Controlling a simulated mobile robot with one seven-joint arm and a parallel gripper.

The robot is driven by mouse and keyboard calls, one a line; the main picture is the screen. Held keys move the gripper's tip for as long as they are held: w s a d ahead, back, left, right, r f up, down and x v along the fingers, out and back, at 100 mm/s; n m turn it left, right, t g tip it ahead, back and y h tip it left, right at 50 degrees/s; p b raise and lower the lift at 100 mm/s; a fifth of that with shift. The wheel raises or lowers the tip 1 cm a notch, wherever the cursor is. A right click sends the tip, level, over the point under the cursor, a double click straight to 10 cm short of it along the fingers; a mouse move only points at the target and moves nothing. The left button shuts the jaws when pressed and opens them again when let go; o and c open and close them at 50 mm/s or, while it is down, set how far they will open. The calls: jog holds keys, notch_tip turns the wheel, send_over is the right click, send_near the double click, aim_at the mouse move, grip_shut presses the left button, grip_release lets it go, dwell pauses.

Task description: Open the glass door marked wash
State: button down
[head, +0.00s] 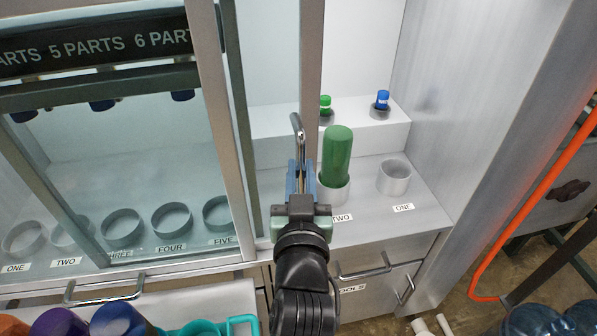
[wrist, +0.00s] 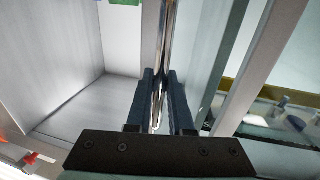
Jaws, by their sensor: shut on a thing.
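The metal bar handle (head: 298,135) stands upright on the grey door frame (head: 311,75). In the wrist view the handle (wrist: 161,50) runs down between the two dark fingers. My gripper (head: 301,175) is shut on the handle; it also shows in the wrist view (wrist: 161,100). A glass pane (wrist: 197,45) lies just right of the handle in the wrist view. The bay right of the frame appears uncovered, with no glass visible across it. No wash marking is readable in either view.
A green bottle (head: 337,150) stands in the holder marked TWO, beside an empty holder (head: 394,177) marked ONE. Small green (head: 325,105) and blue (head: 382,100) capped items sit on the step behind. Drawer handles (head: 362,268) project below. Colored jugs (head: 120,318) stand lower left.

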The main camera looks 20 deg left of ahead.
jog(key=c, duration=0.8)
grip_release()
jog(key=shift+w+d, duration=0.1)
jog(key=shift+d, duration=0.05)
jog(key=shift+s+d+f, duration=0.1)
jog(key=shift+s+d, duration=0.1)
jog(key=shift+s, duration=0.35)
jog(key=b+v, duration=0.2)
jog(key=v, duration=0.9)
jog(key=shift+s+d+b, duration=0.15)
jog(key=shift+s+b, duration=0.2)
jog(key=shift+s, duration=0.05)
